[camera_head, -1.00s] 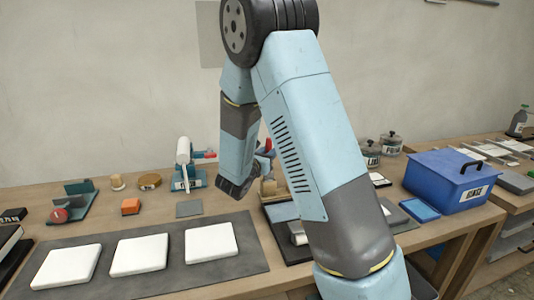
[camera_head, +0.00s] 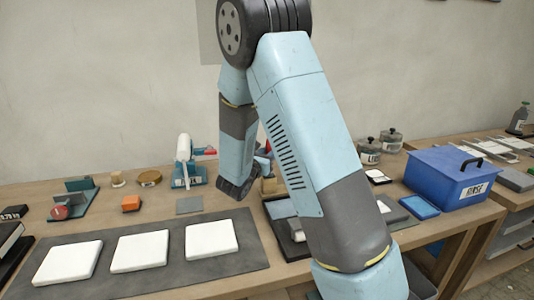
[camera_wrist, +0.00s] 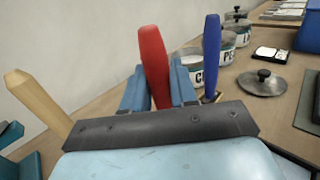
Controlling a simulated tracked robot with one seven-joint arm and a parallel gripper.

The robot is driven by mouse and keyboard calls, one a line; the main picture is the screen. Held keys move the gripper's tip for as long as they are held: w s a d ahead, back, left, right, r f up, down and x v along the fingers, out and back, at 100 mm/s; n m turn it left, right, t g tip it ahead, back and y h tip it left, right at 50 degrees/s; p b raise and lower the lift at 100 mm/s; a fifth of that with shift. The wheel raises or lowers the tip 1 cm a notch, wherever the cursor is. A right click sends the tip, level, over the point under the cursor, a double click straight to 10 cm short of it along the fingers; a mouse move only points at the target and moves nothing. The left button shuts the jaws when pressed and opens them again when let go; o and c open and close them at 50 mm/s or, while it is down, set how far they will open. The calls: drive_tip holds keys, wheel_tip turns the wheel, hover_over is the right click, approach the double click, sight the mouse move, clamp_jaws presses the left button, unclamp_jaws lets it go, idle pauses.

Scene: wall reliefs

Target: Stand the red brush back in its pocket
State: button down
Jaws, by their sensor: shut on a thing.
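The red brush's handle (camera_wrist: 153,62) stands roughly upright, leaning a little, between the two blue fingers of my gripper (camera_wrist: 158,85) in the wrist view. The fingers are shut on it. Its lower end is hidden behind my dark gripper body, so I cannot tell whether it sits in a pocket. In the head view, a bit of red (camera_head: 268,147) shows beside my arm, above a small wooden block (camera_head: 268,187) that my arm partly covers. No pocket shows clearly.
A blue handle (camera_wrist: 211,52) stands close to the right of my gripper, and a wooden handle (camera_wrist: 36,98) leans at the left. Lidded pots (camera_wrist: 190,66) stand behind.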

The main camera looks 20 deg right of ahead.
drive_tip(key=shift+f, duration=0.7)
drive_tip(key=shift+c, duration=1.6)
unclamp_jaws()
drive_tip(key=shift+r, duration=0.15)
drive_tip(key=shift+r, duration=3.9)
